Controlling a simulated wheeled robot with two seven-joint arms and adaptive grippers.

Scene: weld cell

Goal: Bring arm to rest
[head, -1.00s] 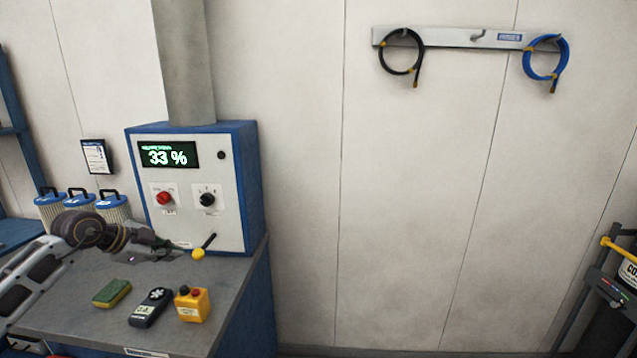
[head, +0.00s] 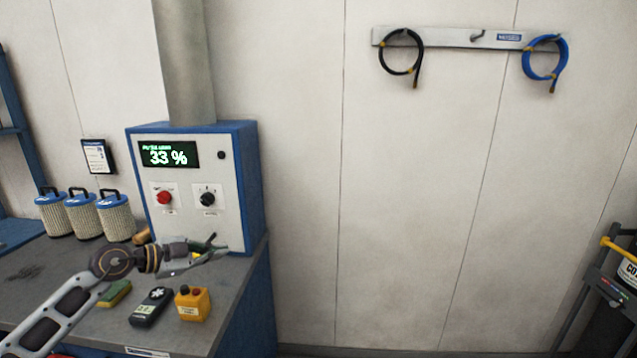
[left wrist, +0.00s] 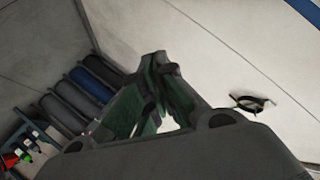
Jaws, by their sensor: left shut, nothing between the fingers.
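My left arm comes in from the left in the head view, over the grey bench. My left gripper (head: 215,250) is shut and empty in front of the lower part of the blue-and-white control box (head: 222,165). It hides part of the box's lower front and the small lever there. In the left wrist view the gripper's fingers (left wrist: 158,75) point toward the wall, with nothing held. My right gripper is not in view.
On the bench (head: 235,290) are a green-yellow sponge (head: 115,292), a dark handheld meter (head: 151,307) and a yellow button box (head: 192,304). Several blue-capped filters (head: 84,216) stand behind my arm. Black (head: 401,52) and blue (head: 545,60) hose coils hang on the wall.

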